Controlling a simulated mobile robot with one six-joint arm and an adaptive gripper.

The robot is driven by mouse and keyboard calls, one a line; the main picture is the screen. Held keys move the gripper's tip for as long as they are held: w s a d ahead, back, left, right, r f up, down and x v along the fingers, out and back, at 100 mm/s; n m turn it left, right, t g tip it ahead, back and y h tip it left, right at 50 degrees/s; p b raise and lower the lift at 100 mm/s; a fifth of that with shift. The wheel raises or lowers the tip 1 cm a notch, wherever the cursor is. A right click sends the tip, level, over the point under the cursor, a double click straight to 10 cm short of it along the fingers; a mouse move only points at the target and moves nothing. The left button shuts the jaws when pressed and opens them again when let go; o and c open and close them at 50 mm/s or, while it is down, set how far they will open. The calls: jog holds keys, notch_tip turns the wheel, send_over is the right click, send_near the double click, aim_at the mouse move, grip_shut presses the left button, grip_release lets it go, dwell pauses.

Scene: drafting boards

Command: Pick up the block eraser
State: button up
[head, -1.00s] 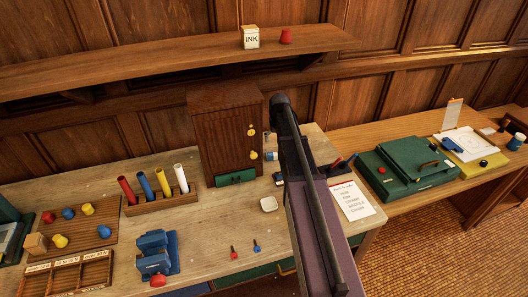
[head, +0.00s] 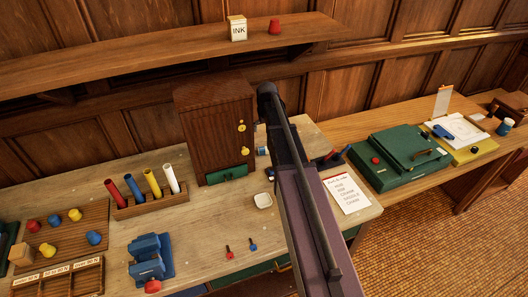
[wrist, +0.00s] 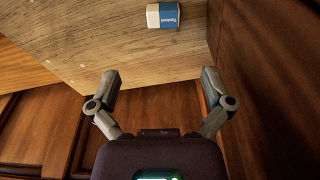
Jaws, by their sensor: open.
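The block eraser (wrist: 163,16) is a small white block with a blue printed sleeve. It lies on the pale wooden desk top at the upper middle of the wrist view, near the dark wood at right. In the head view a small blue and white piece of it (head: 262,151) shows beside the cabinet, partly covered by my arm. My gripper (wrist: 160,76) is open and empty, its fingers spread wide. The eraser is beyond the fingertips, not between them. My arm hides the gripper in the head view.
A brown cabinet (head: 215,130) stands left of the eraser, with a white dish (head: 263,201) in front. A shelf (head: 150,57) with an ink box (head: 237,28) and red pot (head: 274,26) runs above. A note card (head: 348,194) lies right of my arm.

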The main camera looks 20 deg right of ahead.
aim_at(264, 148)
jog(key=shift+w+f+b, duration=0.2)
jog(key=shift+f+b, duration=1.1)
jog(key=shift+f, duration=0.05)
jog(key=shift+w+f+b, duration=0.25)
jog(key=shift+f+b, duration=1.05)
jog(key=shift+f, duration=0.1)
jog(key=shift+w+f+b, duration=0.2)
jog(key=shift+f+b, duration=1.1)
jog(key=shift+f, duration=0.05)
jog(key=shift+f, duration=0.1)
jog(key=shift+w+f+b, duration=0.2)
jog(key=shift+f+b, duration=1.05)
jog(key=shift+b, duration=0.05)
jog(key=shift+w+f+b, duration=0.2)
jog(key=shift+f+b, duration=1.05)
jog(key=shift+b, duration=0.05)
jog(key=c, duration=1.1)
